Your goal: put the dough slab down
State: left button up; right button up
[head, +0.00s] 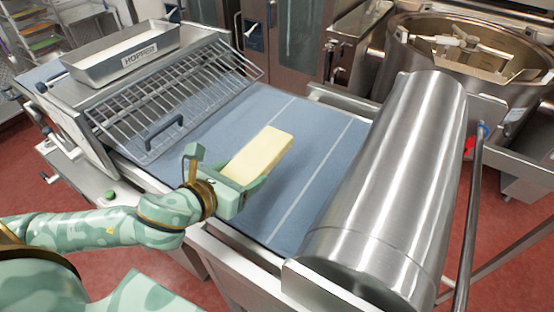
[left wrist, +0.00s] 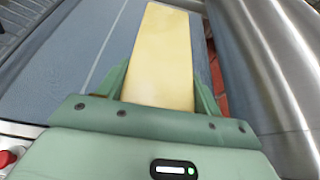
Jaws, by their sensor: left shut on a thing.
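The dough slab (head: 258,154) is a pale yellow block in the middle of the head view. My left gripper (head: 245,178) is shut on its near end, and the slab points away from the gripper toward the upper right. In the left wrist view the slab (left wrist: 162,55) stretches away between the two green fingers of the left gripper (left wrist: 160,85). The slab is over the blue-grey belt (head: 335,155); I cannot tell whether it touches the belt. My right gripper is not in view.
A large steel cylinder (head: 395,180) borders the belt on the right. A wire guard (head: 175,100) and a metal tray (head: 125,55) stand at the left. A mixing kettle (head: 470,50) is at the back right. The belt around the slab is clear.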

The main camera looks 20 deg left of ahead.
aim_at(251, 169)
pick_arm(q)
jog(key=w+f+b, duration=0.1)
jog(key=w+b, duration=0.1)
jog(key=w+f+b, duration=0.2)
jog(key=b, duration=0.1)
jog(key=shift+w+a+b, duration=0.1)
jog(key=shift+b, duration=0.25)
jog(key=w+f, duration=0.2)
jog(key=w+f+b, duration=0.1)
jog(key=w+f, duration=0.1)
jog(key=w, duration=0.1)
jog(key=w+f+b, duration=0.1)
jog(key=w+f, duration=0.1)
jog(key=shift+w, duration=0.3)
jog(key=shift+w+f+b, duration=0.15)
jog(key=shift+f+b, duration=0.35)
jog(key=shift+f, duration=1.15)
jog(key=shift+f, duration=0.1)
jog(key=o, duration=1.3)
